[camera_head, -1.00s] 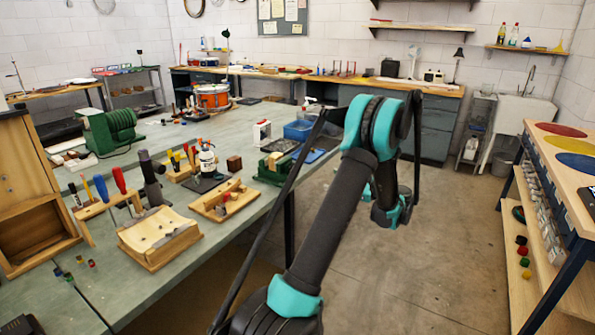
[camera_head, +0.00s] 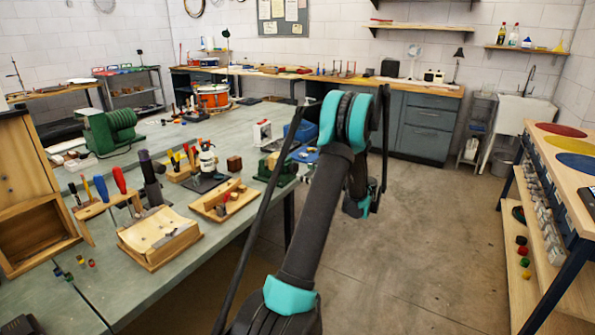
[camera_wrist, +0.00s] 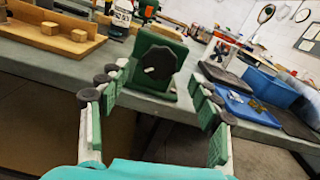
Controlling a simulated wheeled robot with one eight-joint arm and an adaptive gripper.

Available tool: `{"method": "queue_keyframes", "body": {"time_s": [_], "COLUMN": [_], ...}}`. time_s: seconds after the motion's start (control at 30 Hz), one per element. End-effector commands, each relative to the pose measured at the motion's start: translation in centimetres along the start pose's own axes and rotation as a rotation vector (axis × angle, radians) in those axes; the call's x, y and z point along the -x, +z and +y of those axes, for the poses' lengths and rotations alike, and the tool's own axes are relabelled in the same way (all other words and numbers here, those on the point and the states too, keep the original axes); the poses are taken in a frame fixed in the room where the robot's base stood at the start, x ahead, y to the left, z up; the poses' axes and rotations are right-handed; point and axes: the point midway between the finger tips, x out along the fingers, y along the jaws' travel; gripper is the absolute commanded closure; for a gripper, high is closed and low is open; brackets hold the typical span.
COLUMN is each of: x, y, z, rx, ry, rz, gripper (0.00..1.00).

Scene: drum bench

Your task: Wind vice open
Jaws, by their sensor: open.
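The vice (camera_wrist: 150,50) is a green block near the bench edge, with a dark round knob (camera_wrist: 157,65) on the side facing me and a light piece at the knob's centre. In the head view the vice (camera_head: 266,170) is small and partly covered by my arm. My gripper (camera_wrist: 160,82) is open and empty in the wrist view. Its green-padded fingers stand to the left and right of the knob in the picture, nearer the camera, with the knob framed between them. No contact shows. My gripper is not clearly visible in the head view.
A blue bin (camera_wrist: 272,88) and a blue tray (camera_wrist: 245,108) with small parts lie right of the vice. The floor (camera_head: 430,240) right of the bench is clear.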

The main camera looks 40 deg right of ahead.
Motion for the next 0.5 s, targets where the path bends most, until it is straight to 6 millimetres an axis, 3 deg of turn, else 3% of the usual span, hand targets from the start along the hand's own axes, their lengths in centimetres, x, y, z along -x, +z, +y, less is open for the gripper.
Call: {"method": "queue_keyframes", "body": {"time_s": [0.2, 0.5], "x": [-3.4, -4.9], "y": [0.0, 0.0], "z": [0.1, 0.0], "rx": [0.000, 0.000], "ry": [0.002, 0.000], "rz": [0.000, 0.000], "gripper": [0.36, 0.36]}}
